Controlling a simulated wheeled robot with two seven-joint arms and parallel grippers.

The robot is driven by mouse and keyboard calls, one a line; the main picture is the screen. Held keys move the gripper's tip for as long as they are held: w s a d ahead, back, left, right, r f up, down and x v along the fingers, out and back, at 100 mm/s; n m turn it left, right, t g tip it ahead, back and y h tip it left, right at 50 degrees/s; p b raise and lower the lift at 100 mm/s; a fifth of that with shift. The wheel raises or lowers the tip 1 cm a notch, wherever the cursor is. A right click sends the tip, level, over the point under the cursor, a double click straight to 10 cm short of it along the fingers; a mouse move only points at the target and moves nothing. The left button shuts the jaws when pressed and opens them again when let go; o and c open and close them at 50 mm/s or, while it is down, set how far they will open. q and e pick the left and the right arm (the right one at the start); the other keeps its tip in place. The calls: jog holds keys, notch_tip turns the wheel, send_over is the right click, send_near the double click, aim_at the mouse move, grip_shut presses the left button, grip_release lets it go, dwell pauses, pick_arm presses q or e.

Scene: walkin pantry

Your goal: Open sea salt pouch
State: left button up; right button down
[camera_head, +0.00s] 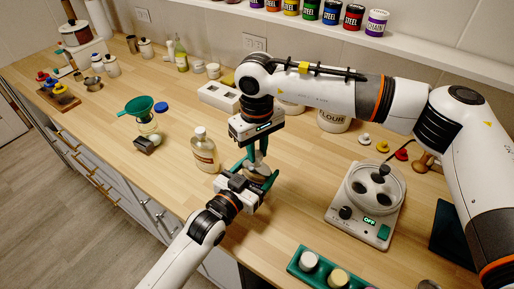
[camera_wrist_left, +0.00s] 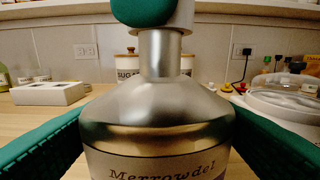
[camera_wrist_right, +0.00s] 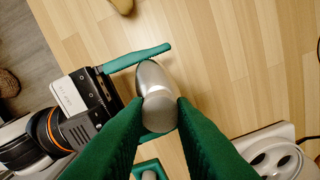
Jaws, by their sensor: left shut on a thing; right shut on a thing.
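I see no pouch I can identify as sea salt. A silver bottle labelled "Merrowdel" (camera_wrist_left: 158,110) stands upright between my grippers. My left gripper (camera_head: 262,178) is shut on its body from the side, with green fingers on both sides in the left wrist view. My right gripper (camera_head: 257,158) comes from above and is shut on the bottle's top; one green fingertip covers part of the pale cap (camera_wrist_left: 186,18). In the right wrist view the silver top (camera_wrist_right: 158,112) sits between the right fingers. The grippers mostly hide the bottle in the head view.
A clear labelled bottle (camera_head: 205,157) stands just left of the grippers. A white device with round wells (camera_head: 352,208) and a green tray of jars (camera_head: 299,267) stand to the right and front. A flour canister (camera_head: 333,122) is behind. Bare wood lies between the device and grippers.

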aim_at(257, 154)
pick_arm(q)
jog(key=shift+f, duration=0.1)
pick_arm(e)
jog(key=shift+r, duration=0.2)
jog(key=shift+r, duration=0.9)
jog(key=shift+r, duration=0.1)
jog(key=shift+r, duration=1.95)
pick_arm(q)
jog(key=o, duration=2)
jog(key=shift+c, duration=0.2)
